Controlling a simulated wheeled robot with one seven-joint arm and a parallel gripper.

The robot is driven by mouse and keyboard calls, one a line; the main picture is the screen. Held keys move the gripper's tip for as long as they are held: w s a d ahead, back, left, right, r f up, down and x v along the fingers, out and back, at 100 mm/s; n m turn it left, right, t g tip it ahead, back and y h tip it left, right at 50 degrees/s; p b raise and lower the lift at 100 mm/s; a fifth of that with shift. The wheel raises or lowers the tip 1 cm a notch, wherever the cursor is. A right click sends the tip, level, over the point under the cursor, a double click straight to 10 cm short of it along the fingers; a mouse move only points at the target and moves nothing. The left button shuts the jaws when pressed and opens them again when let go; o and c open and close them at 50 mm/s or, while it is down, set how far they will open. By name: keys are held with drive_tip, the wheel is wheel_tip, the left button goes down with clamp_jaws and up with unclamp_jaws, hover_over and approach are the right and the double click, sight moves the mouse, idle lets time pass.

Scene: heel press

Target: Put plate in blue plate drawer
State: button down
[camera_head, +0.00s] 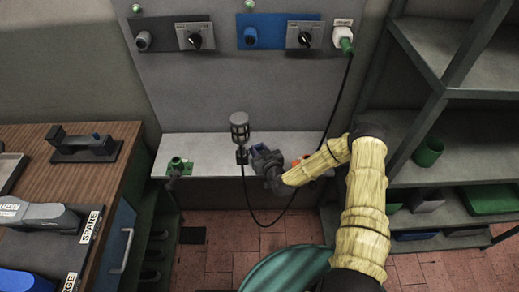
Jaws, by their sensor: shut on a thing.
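My gripper (256,153) is over the front of the grey bench (215,148), at the end of my yellow-sleeved arm. It is small and dark here, and its fingers point to the upper left. It appears shut on the dark lower part of a caged cylindrical device (240,128), which is upright with a black cable below it; the grip itself is hard to make out. I cannot make out a plate. A blue drawer front (119,249) with a pale handle is in the wooden-topped cabinet at left and looks shut.
A green fitting (178,166) is on the bench's left. A dark tool (84,145) lies on the cabinet top (105,178). Shelves (455,88) stand at right.

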drive_tip(key=shift+f, duration=0.2)
drive_tip(key=c, duration=1.1)
unclamp_jaws()
drive_tip(key=shift+r, duration=0.1)
drive_tip(key=shift+r, duration=0.15)
drive_tip(key=shift+s, duration=0.25)
drive_tip(key=b+v, duration=0.2)
drive_tip(key=v, duration=0.9)
drive_tip(key=shift+s+d+r, duration=0.1)
drive_tip(key=shift+s+d, duration=0.05)
drive_tip(key=shift+s, duration=0.1)
